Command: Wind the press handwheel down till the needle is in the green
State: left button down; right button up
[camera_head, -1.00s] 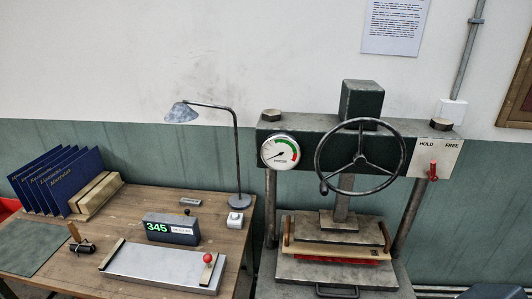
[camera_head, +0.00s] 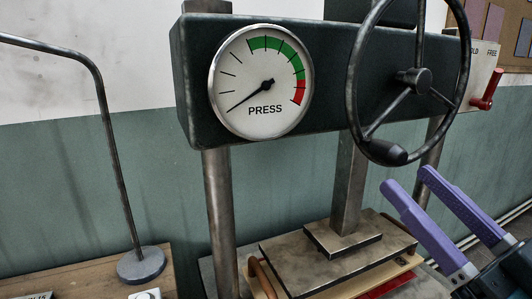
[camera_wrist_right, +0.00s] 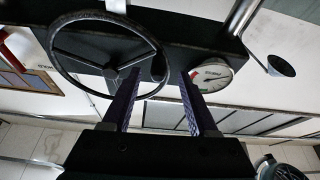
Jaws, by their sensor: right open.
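The press handwheel (camera_head: 461,78), a dark three-spoked wheel, stands at the upper right of the head view. Its dark handle knob (camera_head: 388,151) is at the bottom of the rim. The round PRESS gauge (camera_head: 261,82) is to its left; the needle points lower left, outside the green band at the top and upper right. My right gripper (camera_head: 405,177) has purple fingers, is open, and has its tips just below the knob. The right wrist view shows the wheel (camera_wrist_right: 64,72) ahead of the fingers and the gauge (camera_wrist_right: 210,74). My left gripper is not in view.
A red lever (camera_head: 487,90) is on the HOLD/FREE plate right of the wheel. The press column (camera_head: 217,215) and platen (camera_head: 330,262) stand below the beam. A lamp base (camera_head: 141,265) rests on the wooden table at the left. Wall space between lamp and press is clear.

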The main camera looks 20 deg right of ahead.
aim_at(369, 136)
jog(key=p+x, duration=0.1)
jog(key=x, duration=0.3)
jog(key=p+x, duration=0.1)
jog(key=x, duration=0.3)
jog(key=shift+d+r, duration=0.1)
jog(key=shift+r, duration=0.15)
jog(key=shift+w+r, duration=0.15)
jog(key=shift+w, duration=0.45)
grip_shut()
dwell(0.5)
